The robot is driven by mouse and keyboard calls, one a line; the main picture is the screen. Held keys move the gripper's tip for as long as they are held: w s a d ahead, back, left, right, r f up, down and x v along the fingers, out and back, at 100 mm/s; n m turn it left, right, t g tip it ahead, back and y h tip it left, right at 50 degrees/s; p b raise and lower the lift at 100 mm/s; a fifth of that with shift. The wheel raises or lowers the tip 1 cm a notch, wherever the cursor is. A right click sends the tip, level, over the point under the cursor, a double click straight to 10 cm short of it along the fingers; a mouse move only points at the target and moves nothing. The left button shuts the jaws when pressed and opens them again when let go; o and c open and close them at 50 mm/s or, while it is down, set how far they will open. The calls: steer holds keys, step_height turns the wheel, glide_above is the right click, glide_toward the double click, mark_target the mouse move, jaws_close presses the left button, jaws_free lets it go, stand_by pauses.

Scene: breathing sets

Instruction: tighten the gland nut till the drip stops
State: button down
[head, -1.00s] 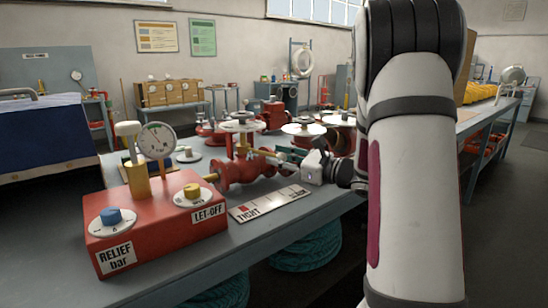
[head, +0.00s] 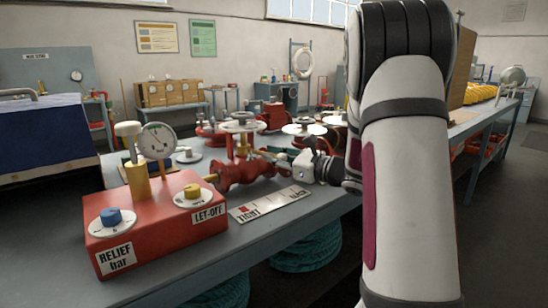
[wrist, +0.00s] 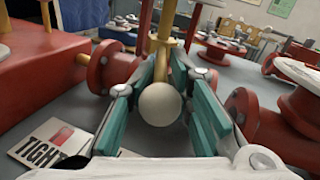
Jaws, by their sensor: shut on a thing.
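The red valve body (head: 238,172) lies on the bench with a white handwheel (head: 243,124) above it. In the wrist view a brass lever (wrist: 162,62) with a pale ball end (wrist: 160,104) points toward me from the valve's brass stem. My gripper (wrist: 165,74) has its teal fingers on either side of this lever and is shut on it; in the head view the gripper (head: 276,157) is at the valve's right side. The gland nut is hard to make out behind the fingers. No drip can be made out.
A plate marked TIGHT and SLACK (head: 285,200) lies in front of the valve. A red box (head: 150,222) with dials and a gauge (head: 157,141) stands to the left. Other red valves (head: 304,129) crowd the bench behind and right.

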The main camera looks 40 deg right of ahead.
steer(key=shift+s+a+f+m+t+h+b, duration=0.1)
steer(key=shift+s+a+m+t+h+b, duration=0.1)
steer(key=shift+a+m+h+b, duration=0.5)
steer(key=shift+s+a+m+t+h+b, duration=0.2)
steer(key=shift+m+h+b, duration=0.3)
steer(key=shift+h+b, duration=0.45)
steer(key=shift+d, duration=0.1)
steer(key=c, duration=1.7)
jaws_free()
steer(key=shift+o, duration=0.2)
steer(key=s+d, duration=0.1)
steer(key=s, duration=1.1)
steer(key=shift+d, duration=0.15)
steer(key=shift+w, duration=0.1)
